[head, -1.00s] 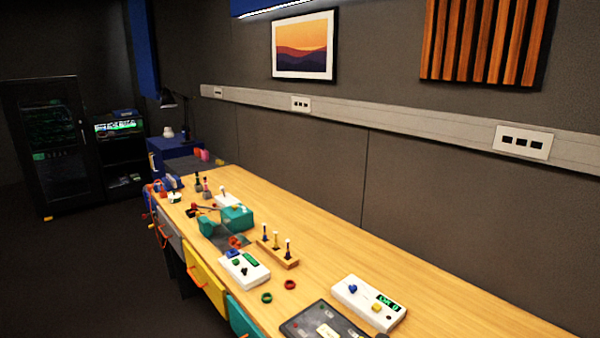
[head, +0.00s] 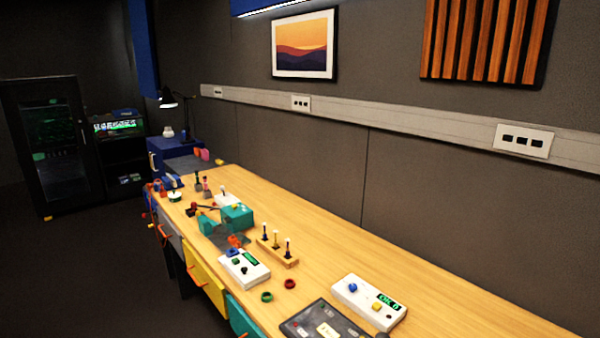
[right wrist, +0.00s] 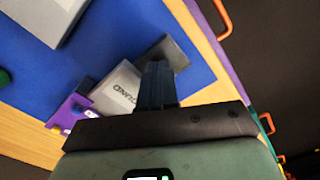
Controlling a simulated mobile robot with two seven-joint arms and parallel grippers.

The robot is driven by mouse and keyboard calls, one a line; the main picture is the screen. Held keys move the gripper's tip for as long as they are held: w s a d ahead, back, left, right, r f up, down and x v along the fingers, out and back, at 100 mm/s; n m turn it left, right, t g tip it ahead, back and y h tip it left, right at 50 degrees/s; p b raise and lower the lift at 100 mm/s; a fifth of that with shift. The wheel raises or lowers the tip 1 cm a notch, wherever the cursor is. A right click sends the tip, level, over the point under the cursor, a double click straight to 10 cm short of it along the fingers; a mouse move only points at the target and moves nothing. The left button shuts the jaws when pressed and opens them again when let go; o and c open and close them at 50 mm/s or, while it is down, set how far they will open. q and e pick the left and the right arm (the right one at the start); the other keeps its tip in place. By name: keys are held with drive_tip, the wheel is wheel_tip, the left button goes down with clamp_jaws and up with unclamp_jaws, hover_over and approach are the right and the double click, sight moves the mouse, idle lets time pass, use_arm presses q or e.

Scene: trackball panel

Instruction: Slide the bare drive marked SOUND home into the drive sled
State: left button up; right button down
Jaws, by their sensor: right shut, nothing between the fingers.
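In the right wrist view, a light grey drive (right wrist: 117,92) lies at an angle on a blue mat (right wrist: 112,57). Its lettering is upside down, and the part that shows ends in OUND. A dark grey flat piece (right wrist: 172,50) lies just beyond its upper right end, and a purple part with a pale tab (right wrist: 70,111) is at its lower left. I cannot tell which of these is the drive sled. My right gripper (right wrist: 158,72) is shut and empty, its dark fingers beside the drive's right end and hiding part of it. My left gripper is not in view.
A pale grey box (right wrist: 45,18) sits on the mat at upper left. A purple edge and orange handles (right wrist: 222,18) run along the right, with dark floor beyond. In the head view, the long wooden bench (head: 340,255) carries white control boxes, a peg rack and rings.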

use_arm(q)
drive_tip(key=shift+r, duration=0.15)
use_arm(e)
drive_tip(key=shift+w+d, duration=0.15)
drive_tip(key=shift+d, duration=0.05)
idle(0.3)
use_arm(q)
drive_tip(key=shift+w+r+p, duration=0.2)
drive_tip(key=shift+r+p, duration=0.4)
drive_tip(key=shift+p, duration=0.05)
use_arm(e)
drive_tip(key=shift+w+d, duration=0.75)
drive_tip(key=shift+d, duration=0.1)
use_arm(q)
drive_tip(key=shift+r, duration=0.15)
use_arm(e)
drive_tip(key=shift+w+d, duration=0.15)
drive_tip(key=shift+d, duration=0.05)
